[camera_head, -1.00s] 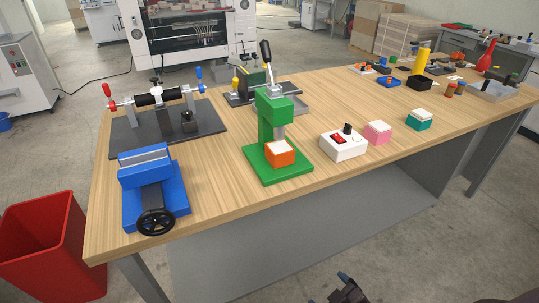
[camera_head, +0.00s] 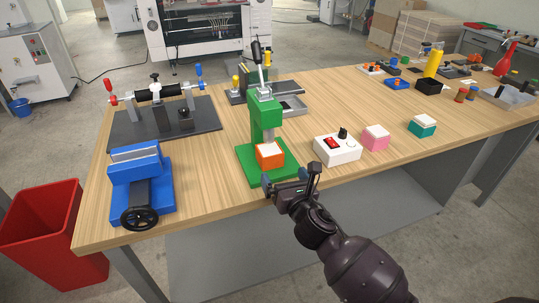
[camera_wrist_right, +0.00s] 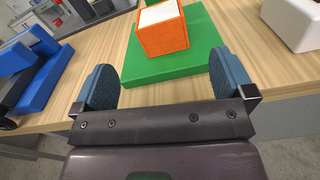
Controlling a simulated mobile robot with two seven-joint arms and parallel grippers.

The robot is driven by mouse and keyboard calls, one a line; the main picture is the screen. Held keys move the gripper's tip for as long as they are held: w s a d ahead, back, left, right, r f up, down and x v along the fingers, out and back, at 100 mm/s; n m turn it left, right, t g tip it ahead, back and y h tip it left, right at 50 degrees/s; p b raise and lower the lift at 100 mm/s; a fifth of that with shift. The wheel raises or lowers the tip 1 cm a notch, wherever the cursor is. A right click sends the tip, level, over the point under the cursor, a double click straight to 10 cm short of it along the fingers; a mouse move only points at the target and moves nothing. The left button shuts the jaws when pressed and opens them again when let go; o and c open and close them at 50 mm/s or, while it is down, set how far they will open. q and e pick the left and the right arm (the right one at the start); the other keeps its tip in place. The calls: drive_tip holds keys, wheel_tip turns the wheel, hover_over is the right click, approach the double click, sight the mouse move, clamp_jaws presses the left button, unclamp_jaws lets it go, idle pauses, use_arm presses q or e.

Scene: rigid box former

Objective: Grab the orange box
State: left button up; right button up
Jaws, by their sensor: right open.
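The orange box (camera_head: 270,156), with a white top, sits on the green base of the green press (camera_head: 267,120), under its ram. In the right wrist view the orange box (camera_wrist_right: 163,30) is ahead of the fingers, a little above the middle of the gap between them. My right gripper (camera_head: 291,181) is at the front edge of the green base, in front of the box and apart from it. Its two blue-grey fingers show spread and empty in the right wrist view (camera_wrist_right: 172,78). My left gripper is not in view.
A white control box (camera_head: 337,149) with a red switch stands right of the press. A pink box (camera_head: 375,138) and a teal box (camera_head: 422,126) stand farther right. A blue vise (camera_head: 141,185) is at the left. Bare wooden table (camera_head: 210,180) lies between vise and press.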

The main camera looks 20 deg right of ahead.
sight(270, 149)
drive_tip(key=shift+w+a+r+n, duration=0.15)
drive_tip(key=shift+w+r+n, duration=0.45)
drive_tip(key=shift+n, duration=0.2)
drive_tip(key=w+b, duration=0.1)
drive_tip(key=w, duration=0.9)
drive_tip(key=shift+w+f+b, duration=0.1)
drive_tip(key=shift+w+b, duration=0.15)
drive_tip(key=shift+b, duration=0.05)
drive_tip(key=c, duration=1.1)
drive_tip(key=shift+c, duration=0.2)
